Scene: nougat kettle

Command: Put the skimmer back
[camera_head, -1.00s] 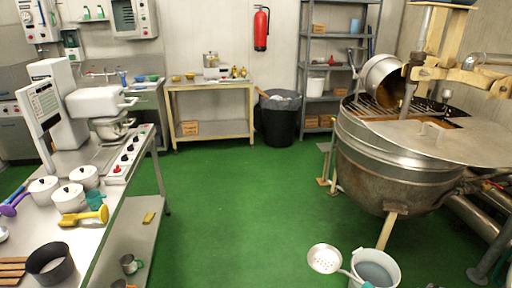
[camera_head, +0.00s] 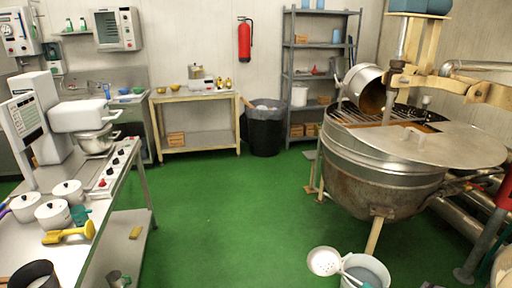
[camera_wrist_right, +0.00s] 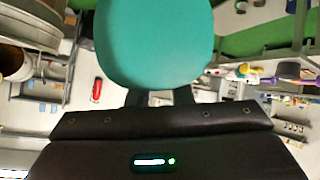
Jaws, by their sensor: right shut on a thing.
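The skimmer shows at the bottom of the head view, with a pale perforated disc (camera_head: 324,261) and a thin handle running down to the right across the white bucket (camera_head: 385,268). Whether it touches the bucket is unclear. In the right wrist view a large teal handle part (camera_wrist_right: 155,45) fills the top middle, right at my right gripper (camera_wrist_right: 152,98), which is shut on it. The right gripper is not seen in the head view. My left gripper is in neither view.
A large steel kettle (camera_head: 375,195) with a half lid stands at the right. A steel table (camera_head: 85,235) with white pots and a yellow tool is at the left. A dark bin (camera_head: 265,133), a wooden table (camera_head: 195,93) and a shelf (camera_head: 318,55) are behind. The green floor between is clear.

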